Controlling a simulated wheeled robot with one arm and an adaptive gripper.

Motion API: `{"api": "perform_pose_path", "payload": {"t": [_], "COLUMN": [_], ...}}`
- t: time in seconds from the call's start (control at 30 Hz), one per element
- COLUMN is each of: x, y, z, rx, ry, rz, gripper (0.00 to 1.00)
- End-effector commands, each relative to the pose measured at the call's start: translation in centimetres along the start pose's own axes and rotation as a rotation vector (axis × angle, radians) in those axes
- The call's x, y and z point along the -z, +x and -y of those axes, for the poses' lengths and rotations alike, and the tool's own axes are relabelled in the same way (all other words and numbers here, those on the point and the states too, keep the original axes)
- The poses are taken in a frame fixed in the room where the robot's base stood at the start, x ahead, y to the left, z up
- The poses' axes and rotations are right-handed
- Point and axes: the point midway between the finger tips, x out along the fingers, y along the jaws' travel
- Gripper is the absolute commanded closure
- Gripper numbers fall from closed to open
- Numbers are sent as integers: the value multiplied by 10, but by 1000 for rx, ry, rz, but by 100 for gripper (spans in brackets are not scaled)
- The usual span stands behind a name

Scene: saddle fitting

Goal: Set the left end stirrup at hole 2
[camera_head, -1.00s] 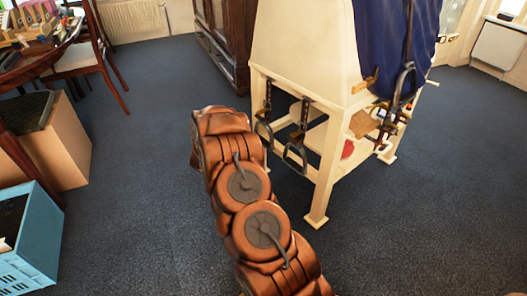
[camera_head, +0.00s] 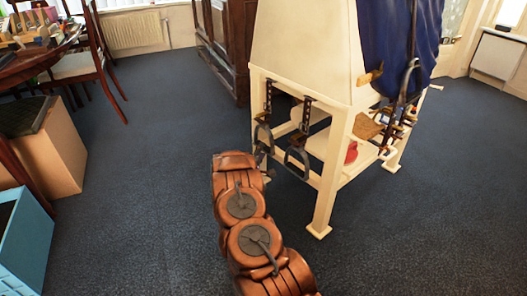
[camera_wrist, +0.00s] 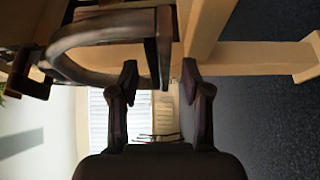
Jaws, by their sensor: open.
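Two dark straps hang from the near end of the cream stand (camera_head: 300,82). The left strap (camera_head: 268,97) carries a grey metal stirrup, the left end stirrup (camera_head: 257,135), partly behind my arm. The right strap (camera_head: 306,116) carries another stirrup (camera_head: 288,160). Strap holes are too small to count. In the wrist view my gripper (camera_wrist: 160,78) is open. A curved metal stirrup (camera_wrist: 95,32) is close ahead, one side in line with the gap between the fingers; I cannot tell whether they touch.
A blue cloth (camera_head: 395,40) and another hanging stirrup (camera_head: 410,75) are on the stand's right side. The stand's front leg (camera_head: 329,190) reaches the carpet. A cardboard box (camera_head: 55,150) and blue crate (camera_head: 25,245) stand left. Carpet between is clear.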

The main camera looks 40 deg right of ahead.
Motion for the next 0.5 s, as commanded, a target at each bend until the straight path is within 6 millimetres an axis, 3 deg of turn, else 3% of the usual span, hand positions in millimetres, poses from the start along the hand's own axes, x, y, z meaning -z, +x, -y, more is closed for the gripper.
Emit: {"api": "perform_pose_path", "payload": {"t": [0.2,0.5], "x": [0,0], "y": [22,30], "z": [0,0], "rx": [-5,0], "ry": [2,1], "rz": [1,-1], "gripper": [52,52]}}
